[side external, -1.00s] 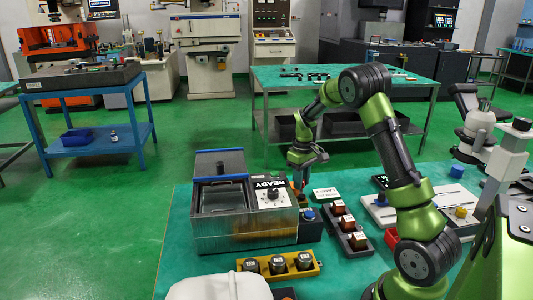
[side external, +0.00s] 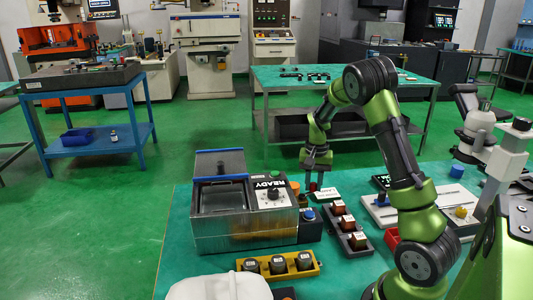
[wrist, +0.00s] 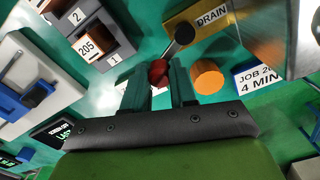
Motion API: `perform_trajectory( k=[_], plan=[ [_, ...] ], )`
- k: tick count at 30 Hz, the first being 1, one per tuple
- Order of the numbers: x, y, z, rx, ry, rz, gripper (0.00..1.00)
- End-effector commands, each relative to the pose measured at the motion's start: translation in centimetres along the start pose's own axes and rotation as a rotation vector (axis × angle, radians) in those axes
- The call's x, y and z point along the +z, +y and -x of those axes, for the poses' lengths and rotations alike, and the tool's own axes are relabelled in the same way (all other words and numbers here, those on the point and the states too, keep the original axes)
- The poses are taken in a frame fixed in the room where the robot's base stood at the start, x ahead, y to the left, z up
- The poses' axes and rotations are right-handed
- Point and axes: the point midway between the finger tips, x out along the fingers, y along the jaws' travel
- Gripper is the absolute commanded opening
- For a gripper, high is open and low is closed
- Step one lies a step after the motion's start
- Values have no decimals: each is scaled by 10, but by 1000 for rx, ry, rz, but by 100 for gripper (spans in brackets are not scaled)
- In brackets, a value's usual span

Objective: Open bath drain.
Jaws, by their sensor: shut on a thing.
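The drain control is a tan block (wrist: 222,22) with a white DRAIN label, at the top of the wrist view. A dark lever with a black rounded pivot (wrist: 184,34) reaches from it toward a red knob (wrist: 158,70). My gripper (wrist: 160,82) is shut on the red knob, which sits between its fingertips. In the side view my gripper (side external: 314,184) points down just right of the grey bath machine (side external: 243,233), with a bit of red at its tips. The lever itself is too small to make out there.
An orange cylinder (wrist: 207,76) and a job card (wrist: 260,77) stand close to the right finger in the wrist view. A dark rack of labelled electrodes (side external: 347,230) lies in front of my gripper. A yellow holder (side external: 280,265) is nearer the camera.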

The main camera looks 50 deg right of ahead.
Motion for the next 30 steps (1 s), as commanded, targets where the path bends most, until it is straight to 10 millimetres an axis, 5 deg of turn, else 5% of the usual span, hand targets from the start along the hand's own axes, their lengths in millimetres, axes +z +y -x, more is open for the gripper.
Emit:
perform_trajectory(
  k=[15, 30],
  plan=[
    [13, 9, 1, -1, 2, -365, 0],
    [16, 11, 2, -2, 1, -452, 0]
  ],
)
